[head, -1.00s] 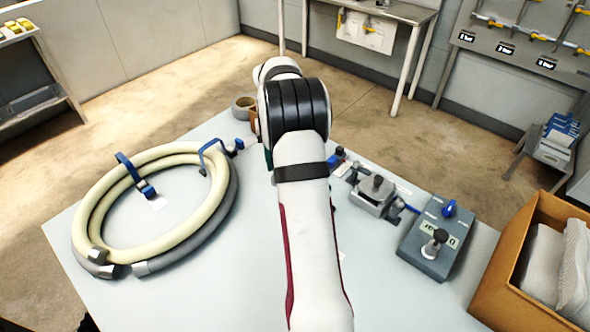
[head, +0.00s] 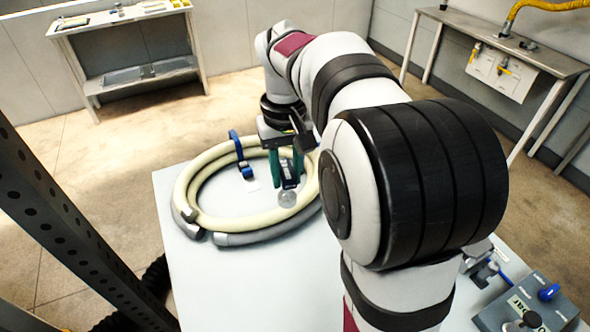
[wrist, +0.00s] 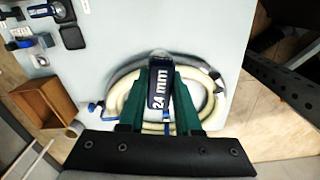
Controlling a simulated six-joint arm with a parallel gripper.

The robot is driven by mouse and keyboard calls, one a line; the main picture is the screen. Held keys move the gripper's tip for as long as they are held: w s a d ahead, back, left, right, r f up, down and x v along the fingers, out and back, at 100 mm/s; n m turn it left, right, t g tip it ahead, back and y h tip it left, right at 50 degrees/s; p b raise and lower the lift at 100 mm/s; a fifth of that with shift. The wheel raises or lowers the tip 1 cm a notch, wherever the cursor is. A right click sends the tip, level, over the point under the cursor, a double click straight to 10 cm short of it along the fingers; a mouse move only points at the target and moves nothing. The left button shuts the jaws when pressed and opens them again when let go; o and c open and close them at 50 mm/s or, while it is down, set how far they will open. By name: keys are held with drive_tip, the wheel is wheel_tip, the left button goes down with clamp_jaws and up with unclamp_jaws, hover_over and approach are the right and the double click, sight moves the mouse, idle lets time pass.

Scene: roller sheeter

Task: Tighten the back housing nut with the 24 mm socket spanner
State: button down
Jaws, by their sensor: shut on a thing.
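My gripper (head: 286,172) has green fingers and is above the coiled hose in the head view. It is shut on the 24 mm socket spanner (wrist: 158,88), whose dark blue handle reads "24 mm" in white between the fingers in the wrist view. In the head view a rounded grey part (head: 287,198) shows below the fingers; I cannot tell for sure that it is the spanner's end. A grey metal fixture (head: 484,268) stands on the table at the right, partly hidden by my arm. The back housing nut cannot be made out.
The cream and grey hose coil (head: 200,178) lies on the pale table (head: 215,290), with blue clamps (head: 240,158) on it. A grey control box (head: 530,312) is at lower right. A cardboard box (wrist: 45,100) stands at left in the wrist view. The table's front left is clear.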

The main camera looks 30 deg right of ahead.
drive_tip(key=s+d+f+m, duration=0.1)
drive_tip(key=s+d+m, duration=0.2)
drive_tip(key=d, duration=0.8)
drive_tip(key=s+d+f+m, duration=0.2)
drive_tip(key=s+d, duration=0.2)
drive_tip(key=d, duration=0.8)
drive_tip(key=shift+s+d+f+m, duration=0.85)
drive_tip(key=shift+s+d+f, duration=0.65)
drive_tip(key=shift+s+d, duration=1.55)
drive_tip(key=shift+s+d+f+m, duration=0.8)
drive_tip(key=shift+s+d+f, duration=1.15)
drive_tip(key=shift+s, duration=1.85)
drive_tip(key=shift+s+d+f+m, duration=0.85)
drive_tip(key=shift+s+d+f, duration=0.25)
drive_tip(key=shift+s+d, duration=2.15)
drive_tip(key=shift+s+a+f, duration=0.1)
drive_tip(key=shift+a+f, duration=0.05)
drive_tip(key=shift+f, duration=0.55)
drive_tip(key=shift+s+a+f, duration=0.1)
drive_tip(key=shift+f, duration=0.6)
